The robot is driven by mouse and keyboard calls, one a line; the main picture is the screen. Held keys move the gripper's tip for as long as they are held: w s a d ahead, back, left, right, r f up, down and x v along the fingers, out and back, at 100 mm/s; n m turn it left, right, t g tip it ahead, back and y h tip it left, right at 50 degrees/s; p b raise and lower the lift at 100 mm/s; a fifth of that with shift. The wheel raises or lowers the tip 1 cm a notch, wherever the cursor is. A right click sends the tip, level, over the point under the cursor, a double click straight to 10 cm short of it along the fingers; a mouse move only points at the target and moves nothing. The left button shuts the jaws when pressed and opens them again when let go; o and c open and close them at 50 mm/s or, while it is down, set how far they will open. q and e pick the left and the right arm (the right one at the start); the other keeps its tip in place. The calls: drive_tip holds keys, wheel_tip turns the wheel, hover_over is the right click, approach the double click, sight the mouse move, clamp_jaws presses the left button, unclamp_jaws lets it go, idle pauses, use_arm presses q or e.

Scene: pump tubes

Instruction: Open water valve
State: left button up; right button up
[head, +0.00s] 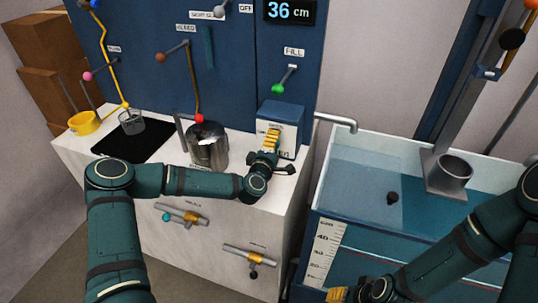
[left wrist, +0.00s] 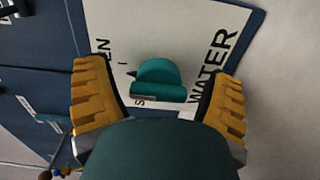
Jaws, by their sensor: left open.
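The water valve is a teal knob (left wrist: 158,80) on a white plate (left wrist: 195,35) printed WATER, in the left wrist view. The plate is on the front of a small blue box (head: 285,110) on the counter. My left gripper (head: 270,138) is in front of this box and hides the knob in the head view. It is open, with one yellow finger on each side of the knob and gaps between; it also shows in the left wrist view (left wrist: 160,76). My right gripper (head: 338,294) shows only partly at the bottom edge.
A metal pot (head: 207,148) stands on the white counter left of the gripper, beside a black mat (head: 135,141) with a glass beaker (head: 131,122). A green-tipped FILL lever (head: 285,79) is above the box. A water tank (head: 345,215) stands right.

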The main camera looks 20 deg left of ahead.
use_arm(q)
drive_tip(key=s, duration=1.1)
drive_tip(key=shift+s+a, duration=0.2)
